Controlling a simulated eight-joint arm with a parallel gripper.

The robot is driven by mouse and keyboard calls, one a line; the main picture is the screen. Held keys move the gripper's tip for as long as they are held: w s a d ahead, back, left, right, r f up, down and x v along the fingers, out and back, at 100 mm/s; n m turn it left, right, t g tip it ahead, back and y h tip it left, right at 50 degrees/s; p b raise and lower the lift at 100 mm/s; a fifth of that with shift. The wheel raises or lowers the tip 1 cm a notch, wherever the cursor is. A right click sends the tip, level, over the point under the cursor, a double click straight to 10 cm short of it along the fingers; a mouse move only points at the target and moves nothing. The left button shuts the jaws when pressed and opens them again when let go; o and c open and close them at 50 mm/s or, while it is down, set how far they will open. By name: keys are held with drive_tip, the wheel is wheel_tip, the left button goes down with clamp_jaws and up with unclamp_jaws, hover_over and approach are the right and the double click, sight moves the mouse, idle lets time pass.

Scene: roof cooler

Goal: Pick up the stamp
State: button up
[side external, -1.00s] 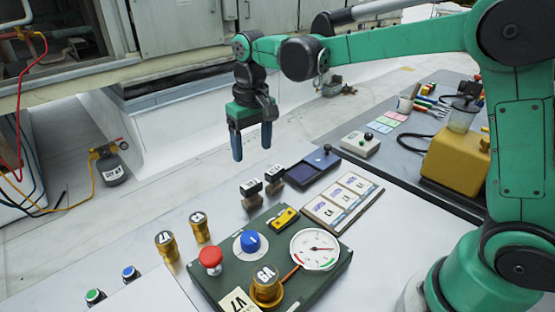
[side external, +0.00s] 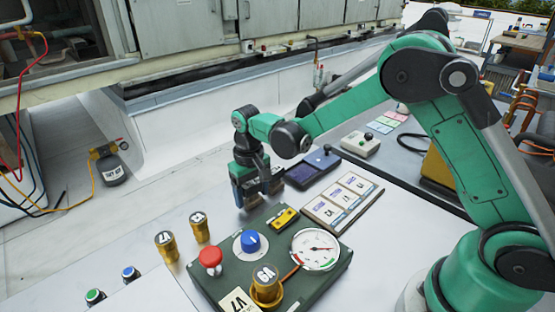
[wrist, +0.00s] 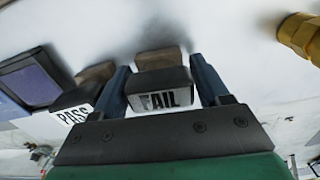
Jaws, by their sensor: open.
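Two stamps show in the wrist view, each a dark block with a brown part behind it. The FAIL stamp (wrist: 160,98) lies between the two blue fingers of my gripper (wrist: 162,85). The PASS stamp (wrist: 78,115) is just left of the left finger. My gripper is open around the FAIL stamp, with no clear grip on it. In the side external view my gripper (side external: 256,199) is low over the table behind the green panel, and it hides most of the stamps.
The green panel (side external: 215,285) with a red button (side external: 210,260), blue knob (side external: 249,242) and gauge (side external: 315,249) stands in front. Brass cylinders (side external: 167,246) are to the left. A card tray (side external: 344,203) and a dark-screened device (side external: 307,172) are to the right.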

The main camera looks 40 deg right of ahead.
sight(251, 184)
drive_tip(key=shift+f, duration=0.4)
drive_tip(key=c, duration=0.9)
drive_tip(key=shift+r, duration=0.1)
drive_tip(key=shift+c, duration=0.2)
wheel_tip(251, 184, up, 20)
